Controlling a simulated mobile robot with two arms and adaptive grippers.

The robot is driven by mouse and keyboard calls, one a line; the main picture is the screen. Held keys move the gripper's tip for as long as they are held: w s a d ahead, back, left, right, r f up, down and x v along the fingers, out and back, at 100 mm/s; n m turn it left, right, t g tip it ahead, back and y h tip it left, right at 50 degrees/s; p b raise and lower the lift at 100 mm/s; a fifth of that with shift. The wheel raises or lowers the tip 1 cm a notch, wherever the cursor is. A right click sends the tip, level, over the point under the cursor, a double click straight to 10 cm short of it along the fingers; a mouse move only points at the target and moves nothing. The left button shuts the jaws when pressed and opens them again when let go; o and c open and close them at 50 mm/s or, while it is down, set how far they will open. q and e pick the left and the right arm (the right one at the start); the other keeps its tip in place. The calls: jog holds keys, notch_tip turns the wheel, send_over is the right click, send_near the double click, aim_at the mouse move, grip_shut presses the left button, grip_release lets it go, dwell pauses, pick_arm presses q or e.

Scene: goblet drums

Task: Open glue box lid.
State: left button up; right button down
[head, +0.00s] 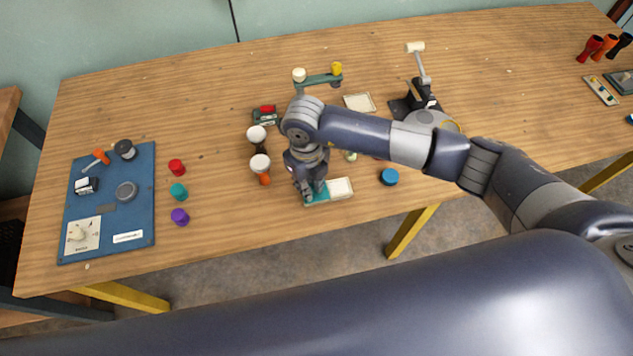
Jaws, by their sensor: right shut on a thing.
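A small flat box (341,188), which I take to be the glue box, lies near the front edge of the table, in the middle of the head view. Its right part is cream and its left part is teal, with a pale rim. My right gripper (309,193) points down at the teal left end and is shut on what looks like the lid there. The fingers and wrist cover part of that end, so the exact grip and how far the lid stands open are hard to tell. My left gripper is not in view.
Small goblet drums (260,163) stand left of the gripper. A blue round tin (389,177) sits right of the box. A blue board (140,203) with parts lies at left, with red, teal and purple pieces beside it. A black stand (401,107) is behind my forearm.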

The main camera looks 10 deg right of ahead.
jog(key=c, duration=1.5)
grip_release()
jog(key=shift+r, duration=0.1)
notch_tip(320, 180, up, 12)
jog(key=shift+a+f, duration=0.1)
